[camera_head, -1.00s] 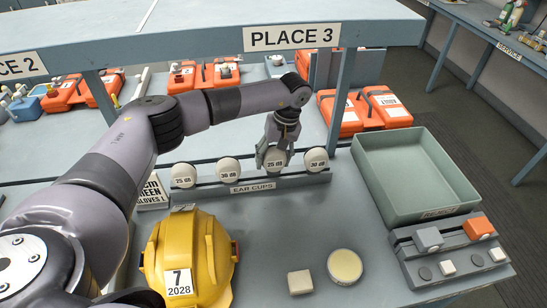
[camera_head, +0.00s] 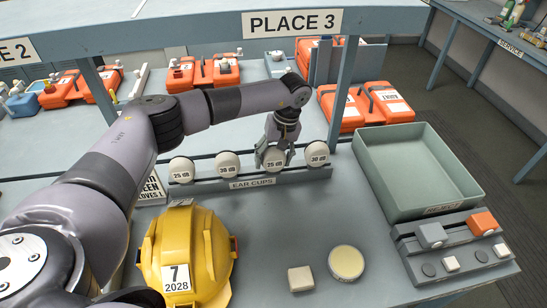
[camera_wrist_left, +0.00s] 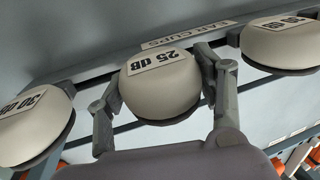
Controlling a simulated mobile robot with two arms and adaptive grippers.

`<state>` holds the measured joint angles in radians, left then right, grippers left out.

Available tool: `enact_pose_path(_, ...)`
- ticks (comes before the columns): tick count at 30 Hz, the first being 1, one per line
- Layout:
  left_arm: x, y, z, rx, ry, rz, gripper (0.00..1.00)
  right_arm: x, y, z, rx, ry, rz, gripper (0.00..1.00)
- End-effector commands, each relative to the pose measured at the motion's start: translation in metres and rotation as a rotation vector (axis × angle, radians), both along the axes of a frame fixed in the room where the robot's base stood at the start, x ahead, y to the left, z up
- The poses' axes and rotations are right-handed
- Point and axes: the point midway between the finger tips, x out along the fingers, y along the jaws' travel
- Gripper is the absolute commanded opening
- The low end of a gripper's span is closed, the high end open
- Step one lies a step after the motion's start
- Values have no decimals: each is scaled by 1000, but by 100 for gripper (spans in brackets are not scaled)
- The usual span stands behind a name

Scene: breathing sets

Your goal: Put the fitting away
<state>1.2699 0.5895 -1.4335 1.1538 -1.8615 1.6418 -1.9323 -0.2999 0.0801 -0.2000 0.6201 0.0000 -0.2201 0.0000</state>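An ear cup rack (camera_head: 300,177) labelled EAR CUPS holds a row of round off-white cups marked 25 dB or 30 dB. My left gripper (camera_head: 273,155) is at the third cup from the left, a 25 dB cup (camera_head: 275,160). That cup sits in line with its neighbours. In the left wrist view, the fingers of my left gripper (camera_wrist_left: 160,85) stand one on each side of this 25 dB cup (camera_wrist_left: 160,92). They are very close to it; I cannot tell whether both press on it. My right gripper is not in view.
A yellow helmet (camera_head: 205,255) marked 7 2028, a pale square block (camera_head: 300,279) and a round yellowish disc (camera_head: 346,262) lie in front. A green tray (camera_head: 470,200) and a grey switch block (camera_head: 408,246) are at the right. Orange cases (camera_head: 395,105) stand behind.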

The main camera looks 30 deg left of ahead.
Motion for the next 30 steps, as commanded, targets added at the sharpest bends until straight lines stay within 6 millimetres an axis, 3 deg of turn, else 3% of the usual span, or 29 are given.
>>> enact_pose_path(7, 0, 0, 0, 0, 0, 0, 81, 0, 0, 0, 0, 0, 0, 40)
enact_pose_path(19, 1, -1, 6, 0, -1, 0, 81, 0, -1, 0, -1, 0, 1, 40)
enact_pose_path(23, 4, -4, 26, -1, -4, -1, 81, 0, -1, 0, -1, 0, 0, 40)
enact_pose_path(30, 11, -13, 77, -1, -5, -1, 81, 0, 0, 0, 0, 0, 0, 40)
